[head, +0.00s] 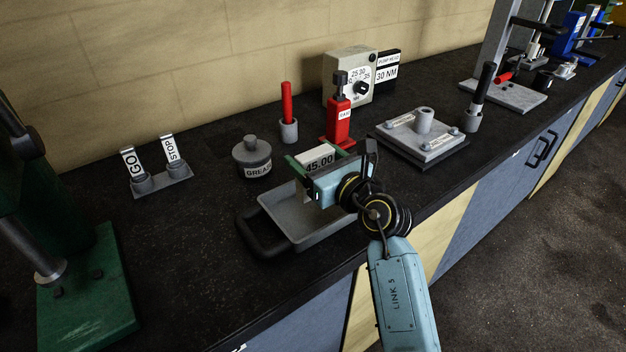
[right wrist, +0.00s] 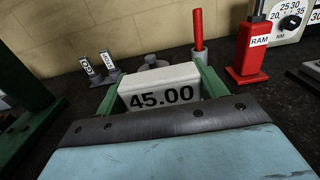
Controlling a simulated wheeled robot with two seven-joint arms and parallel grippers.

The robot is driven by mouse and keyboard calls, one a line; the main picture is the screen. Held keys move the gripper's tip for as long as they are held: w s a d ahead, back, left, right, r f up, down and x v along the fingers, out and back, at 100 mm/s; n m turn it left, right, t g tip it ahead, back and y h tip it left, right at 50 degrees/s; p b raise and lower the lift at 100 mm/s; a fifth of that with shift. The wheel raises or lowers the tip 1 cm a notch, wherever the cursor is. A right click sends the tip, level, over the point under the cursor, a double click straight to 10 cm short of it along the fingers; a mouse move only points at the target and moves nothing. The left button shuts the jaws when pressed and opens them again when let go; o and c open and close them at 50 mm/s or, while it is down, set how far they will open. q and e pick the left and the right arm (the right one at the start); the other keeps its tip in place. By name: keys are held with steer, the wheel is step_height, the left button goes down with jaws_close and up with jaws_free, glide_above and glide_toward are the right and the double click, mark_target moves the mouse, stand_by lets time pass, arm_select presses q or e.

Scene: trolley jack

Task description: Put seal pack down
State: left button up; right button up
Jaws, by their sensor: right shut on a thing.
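The seal pack, a small white block marked 45.00 (head: 319,160), is held in my right gripper (head: 324,165). In the right wrist view the seal pack (right wrist: 160,90) sits between the two green fingers, its label facing the camera. In the head view the gripper is over the right part of a grey tray (head: 284,222). Whether the pack touches the tray is hidden by the gripper. My left gripper is not in view.
A grease pot (head: 252,157), a red-handled tool in a holder (head: 288,115) and a red RAM bottle (head: 340,120) stand behind. GO and STOP tags (head: 158,170) are left. A grey plate (head: 420,138) is right. Bare black bench (head: 190,240) lies left of the tray.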

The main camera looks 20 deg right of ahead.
step_height(320, 180, down, 4)
steer(key=shift+f+b, duration=0.25)
steer(key=shift+b, duration=0.45)
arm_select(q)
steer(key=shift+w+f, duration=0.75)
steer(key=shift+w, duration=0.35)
arm_select(e)
steer(key=shift+f, duration=0.15)
steer(key=shift+f, duration=0.1)
steer(key=o, duration=1)
steer(key=shift+c, duration=0.2)
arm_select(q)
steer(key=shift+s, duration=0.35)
arm_select(e)
steer(key=shift+r, duration=0.2)
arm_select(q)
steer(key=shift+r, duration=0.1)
arm_select(e)
steer(key=v, duration=1.2)
